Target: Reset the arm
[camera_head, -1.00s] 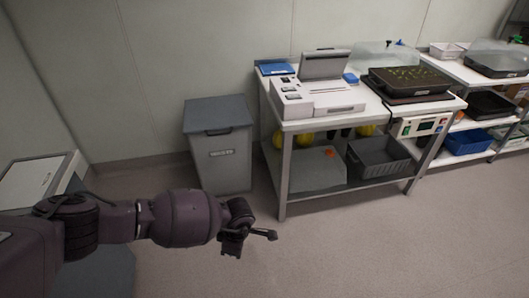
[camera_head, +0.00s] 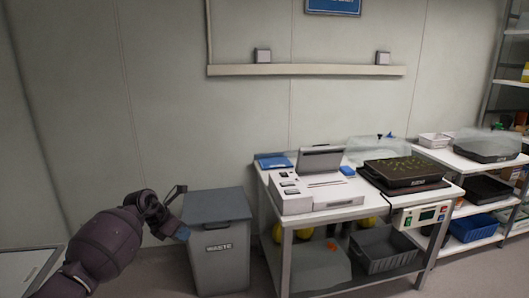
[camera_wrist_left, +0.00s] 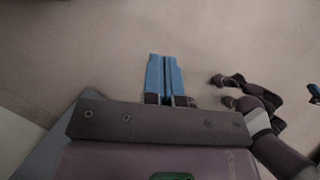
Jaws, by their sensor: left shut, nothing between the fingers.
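My left arm comes in from the lower left of the head view, and its left gripper (camera_head: 183,235) is beside the left side of the waste bin. In the left wrist view the blue fingers (camera_wrist_left: 164,78) lie together with nothing between them, over bare floor. I cannot tell in the head view whether the gripper touches the bin. My right gripper does not show clearly.
A grey lidded waste bin (camera_head: 219,255) stands left of a white workbench (camera_head: 325,208). The bench carries a white device (camera_head: 296,195) and a dark tray of seedlings (camera_head: 403,171). Shelving with bins (camera_head: 473,228) stands at the right. A wall rail (camera_head: 305,70) runs above.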

